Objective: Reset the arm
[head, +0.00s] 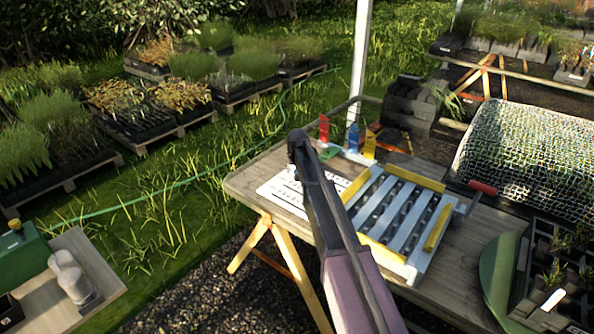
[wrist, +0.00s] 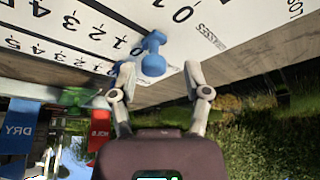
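My gripper (wrist: 158,72) shows in the wrist view with its two fingers spread apart and nothing clamped between them. A small blue dumbbell-shaped piece (wrist: 153,53) lies on the white printed sheet (wrist: 230,22), just beyond and between the fingertips. I see no finger touching it. In the head view my dark arm reaches up from the bottom over the wooden table, in front of part of the sheet (head: 285,192). The gripper itself cannot be made out there.
Red (head: 324,128), blue (head: 352,138) and yellow (head: 369,146) upright tags stand at the table's back edge. A slatted tray with yellow bars (head: 398,212) lies right of my arm. A black cell tray (head: 560,285) is at the right.

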